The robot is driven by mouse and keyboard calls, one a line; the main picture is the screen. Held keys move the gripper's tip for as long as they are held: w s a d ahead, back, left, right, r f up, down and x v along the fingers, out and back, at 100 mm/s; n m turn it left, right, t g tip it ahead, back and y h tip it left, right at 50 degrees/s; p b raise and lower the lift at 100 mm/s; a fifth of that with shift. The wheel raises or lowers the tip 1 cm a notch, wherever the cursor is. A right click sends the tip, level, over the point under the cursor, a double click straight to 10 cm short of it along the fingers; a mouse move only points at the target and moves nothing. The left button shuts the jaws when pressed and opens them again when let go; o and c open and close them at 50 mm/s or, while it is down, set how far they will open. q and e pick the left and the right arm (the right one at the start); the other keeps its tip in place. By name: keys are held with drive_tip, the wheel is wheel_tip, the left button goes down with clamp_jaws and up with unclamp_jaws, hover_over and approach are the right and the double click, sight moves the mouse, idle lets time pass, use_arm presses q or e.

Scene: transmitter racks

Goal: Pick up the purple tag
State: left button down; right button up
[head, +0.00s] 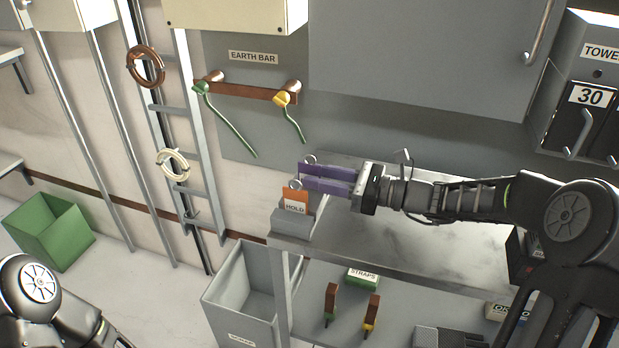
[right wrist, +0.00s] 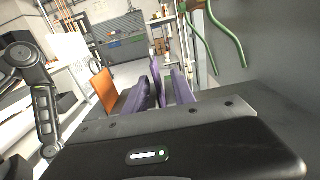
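The purple tag (right wrist: 157,76) shows upright between my right fingers in the right wrist view. In the head view the purple tag (head: 303,168), with a metal ring on top, stands at the left end of the grey shelf, partly hidden by my fingers. My right gripper (head: 318,178) comes in level from the right; its two fingers look purple too. They are spread, one on each side of the tag, with a gap visible. I cannot tell whether either touches it. My left gripper is out of view; only part of my left arm shows at lower left.
An orange tag (head: 297,195) stands in a grey holder marked HOLD (head: 291,222), just in front of my fingers. The grey shelf (head: 400,245) is mostly bare. The earth bar (head: 245,90) with green and yellow leads hangs behind. A grey bin (head: 222,298) stands below left.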

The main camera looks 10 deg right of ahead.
drive_tip(key=x, duration=0.5)
drive_tip(key=shift+s+a+f+b, duration=0.1)
drive_tip(key=shift+a+f+b, duration=0.1)
drive_tip(key=shift+b, duration=0.15)
drive_tip(key=shift+r, duration=0.1)
drive_tip(key=shift+c, duration=0.2)
clamp_jaws()
idle(0.5)
